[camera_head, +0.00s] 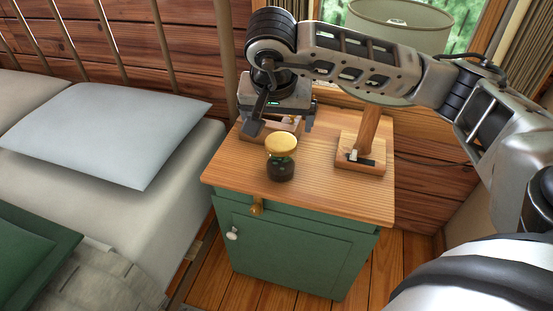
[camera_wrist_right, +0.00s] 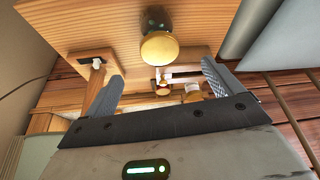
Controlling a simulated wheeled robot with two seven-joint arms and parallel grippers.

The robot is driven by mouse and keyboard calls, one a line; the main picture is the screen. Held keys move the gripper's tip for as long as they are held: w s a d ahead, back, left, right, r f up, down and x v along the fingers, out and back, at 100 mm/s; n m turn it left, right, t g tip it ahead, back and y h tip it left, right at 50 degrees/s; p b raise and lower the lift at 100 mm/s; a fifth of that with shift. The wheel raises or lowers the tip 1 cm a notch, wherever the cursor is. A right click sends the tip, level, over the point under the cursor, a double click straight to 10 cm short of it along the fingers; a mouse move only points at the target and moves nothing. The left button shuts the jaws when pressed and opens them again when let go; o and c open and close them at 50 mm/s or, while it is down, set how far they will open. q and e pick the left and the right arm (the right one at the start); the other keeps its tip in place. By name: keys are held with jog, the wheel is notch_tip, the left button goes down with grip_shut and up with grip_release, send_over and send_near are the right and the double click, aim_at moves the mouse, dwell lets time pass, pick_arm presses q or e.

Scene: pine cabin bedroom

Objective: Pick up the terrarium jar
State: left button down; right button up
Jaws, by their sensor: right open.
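The terrarium jar stands upright on the wooden top of the green nightstand. Its round yellow lid (camera_head: 281,143) sits over a dark glass body (camera_head: 281,167). In the right wrist view the jar's lid (camera_wrist_right: 159,48) shows beyond the fingertips, near the middle. My right gripper (camera_head: 281,124) is open and empty, just behind the jar in the head view and apart from it. Its two fingers (camera_wrist_right: 162,82) are spread wide in the wrist view, with the jar outside them. My left gripper is not in view.
A table lamp with a wooden base (camera_head: 361,152) stands right of the jar, its shade (camera_head: 390,25) behind my right arm. Small items on a wooden stand (camera_head: 262,136) are partly hidden by my gripper. A bed with a pillow (camera_head: 105,135) is left. The nightstand top (camera_head: 335,198) is clear at front.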

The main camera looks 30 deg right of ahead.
aim_at(281, 144)
jog(key=x, duration=0.4)
jog(key=b+x, duration=0.1)
jog(key=x, duration=0.4)
jog(key=shift+s, duration=0.2)
jog(key=x, duration=0.4)
jog(key=shift+f+b, duration=0.4)
jog(key=shift+f, duration=0.1)
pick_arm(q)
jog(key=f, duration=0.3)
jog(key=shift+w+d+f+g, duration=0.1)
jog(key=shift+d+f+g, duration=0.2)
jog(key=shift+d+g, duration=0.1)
pick_arm(e)
jog(key=c, duration=1.2)
jog(key=shift+c, duration=0.8)
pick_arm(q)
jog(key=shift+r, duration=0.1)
pick_arm(e)
jog(key=shift+r, duration=0.2)
